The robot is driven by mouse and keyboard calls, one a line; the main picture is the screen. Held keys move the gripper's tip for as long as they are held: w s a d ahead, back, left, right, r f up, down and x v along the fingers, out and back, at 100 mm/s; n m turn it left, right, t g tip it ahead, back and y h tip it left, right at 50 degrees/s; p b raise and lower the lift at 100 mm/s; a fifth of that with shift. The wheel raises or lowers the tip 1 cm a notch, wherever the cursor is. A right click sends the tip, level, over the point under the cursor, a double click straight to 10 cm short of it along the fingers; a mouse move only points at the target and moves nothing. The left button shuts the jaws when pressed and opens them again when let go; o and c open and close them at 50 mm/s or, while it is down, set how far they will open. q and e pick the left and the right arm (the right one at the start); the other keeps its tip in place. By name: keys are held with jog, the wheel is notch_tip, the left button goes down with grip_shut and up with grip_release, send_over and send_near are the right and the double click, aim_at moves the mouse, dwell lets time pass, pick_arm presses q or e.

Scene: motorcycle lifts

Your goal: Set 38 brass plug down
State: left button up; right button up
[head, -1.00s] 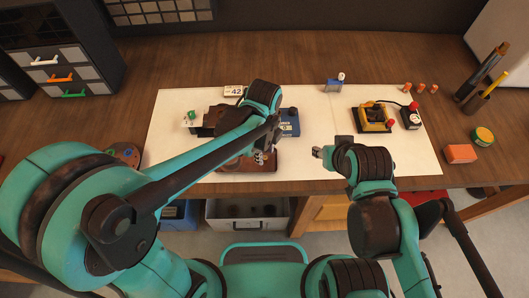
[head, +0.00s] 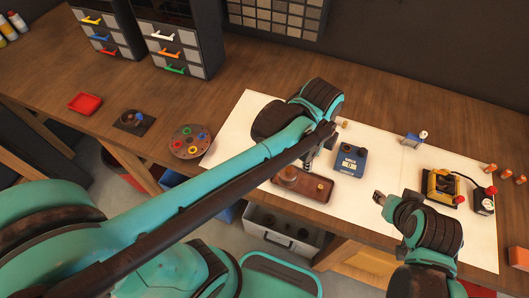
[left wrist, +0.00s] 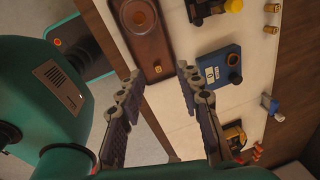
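My left gripper (head: 312,160) reaches over the white mat, beside the blue box with a display (head: 350,160). A small brass-coloured piece (left wrist: 158,69) shows at the tray's end. Brass cylinders (left wrist: 270,29) stand further off; one (head: 346,125) shows behind my left arm. No number is readable on them. My right gripper (head: 380,198) is at the mat's front edge, its fingers too small to judge.
A yellow and black device (head: 441,187) and a box with a red knob (head: 483,200) stand at right. Several orange-brass cylinders (head: 491,168) are behind them. A round holder with coloured rings (head: 190,141) and a red tray (head: 85,103) are at left. Drawer cabinets (head: 172,40) stand behind.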

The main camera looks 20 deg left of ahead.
pick_arm(q)
jog(key=s+a+n+t, duration=0.2)
jog(key=a+n, duration=0.5)
jog(key=n, duration=0.2)
jog(key=s+a+n+t, duration=0.3)
jog(key=a+n, duration=0.4)
jog(key=n, duration=0.3)
jog(key=shift+n+t+y, duration=0.3)
notch_tip(320, 180, down, 8)
jog(key=b, duration=0.7)
jog(key=shift+r+b, duration=0.25)
jog(key=shift+b, duration=0.05)
